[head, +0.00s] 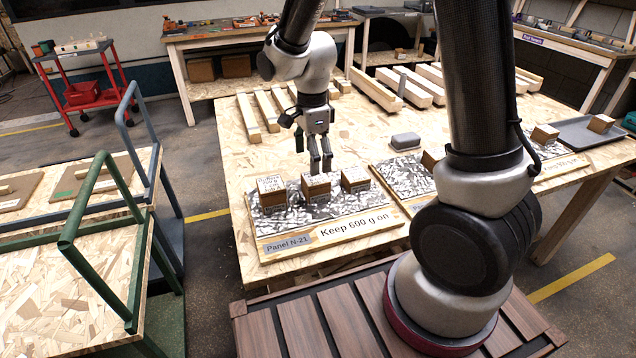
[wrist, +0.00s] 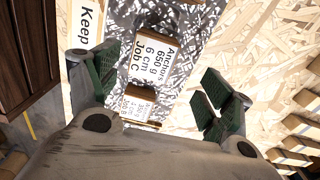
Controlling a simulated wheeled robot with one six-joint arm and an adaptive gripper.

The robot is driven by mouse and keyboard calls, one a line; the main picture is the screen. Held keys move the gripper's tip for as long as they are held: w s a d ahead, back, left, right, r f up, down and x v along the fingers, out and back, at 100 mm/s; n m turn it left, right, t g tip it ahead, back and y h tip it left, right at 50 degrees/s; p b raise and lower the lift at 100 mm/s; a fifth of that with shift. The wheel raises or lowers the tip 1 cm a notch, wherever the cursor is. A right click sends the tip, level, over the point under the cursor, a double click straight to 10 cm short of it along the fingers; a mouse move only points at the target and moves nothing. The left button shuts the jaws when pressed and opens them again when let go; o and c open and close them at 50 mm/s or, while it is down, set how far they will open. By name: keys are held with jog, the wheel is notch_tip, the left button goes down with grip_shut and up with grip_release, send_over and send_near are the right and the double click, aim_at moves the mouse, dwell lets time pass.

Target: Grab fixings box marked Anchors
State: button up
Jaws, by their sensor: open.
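The box marked Anchors (wrist: 152,62) is brown with a white label on top reading "Anchors 650 g 6 cm Job C". In the wrist view it sits between my open fingers, a little above centre. It appears to be the middle box (head: 316,190) of three on the silvery panel (head: 283,221) in the head view. My gripper (head: 320,168) is open and empty, pointing down above that box. I cannot tell how much height separates them.
A similar box (head: 272,194) stands left of it and another box (head: 355,181) stands close on the right. A second panel (head: 404,178) lies to the right. A grey block (head: 405,141) and wooden battens lie behind. Bare board shows left of the panel.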

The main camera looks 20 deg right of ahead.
aim_at(315, 177)
jog(key=f, duration=0.5)
jog(key=s+f, duration=0.1)
jog(key=f, duration=0.1)
jog(key=shift+d+f, duration=0.2)
jog(key=shift+f, duration=0.2)
jog(key=shift+w, duration=0.1)
jog(key=c, duration=1.6)
